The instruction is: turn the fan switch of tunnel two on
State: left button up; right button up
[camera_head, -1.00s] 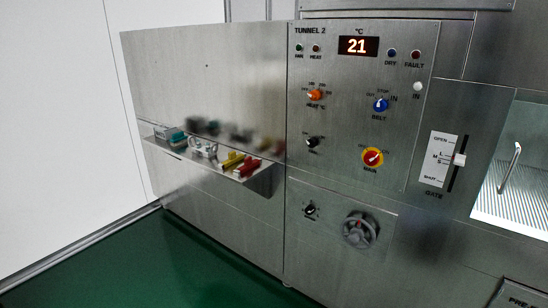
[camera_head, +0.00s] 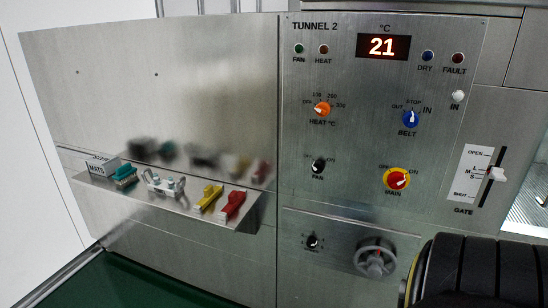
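The tunnel 2 panel (camera_head: 372,210) is a steel face with a red display (camera_head: 383,46) reading 21. The fan switch (camera_head: 318,166) is a small black knob at the panel's lower left, labelled FAN, with a white pointer mark; its exact setting is too small to tell. The FAN lamp (camera_head: 299,48) at the top left is dark green. Neither gripper shows. A black ribbed, rounded part at the lower right looks like one of my arm links.
An orange heat knob (camera_head: 322,109) sits above the fan switch, a blue belt knob (camera_head: 410,119) and red-yellow main switch (camera_head: 396,179) to the right. A handwheel (camera_head: 375,258) and small black knob (camera_head: 312,242) are below. A shelf (camera_head: 190,215) with several coloured tools juts out left.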

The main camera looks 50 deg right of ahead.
aim_at(317, 167)
jog(key=z, duration=0.6)
jog(key=i, duration=1.3)
jog(key=z, duration=1.15)
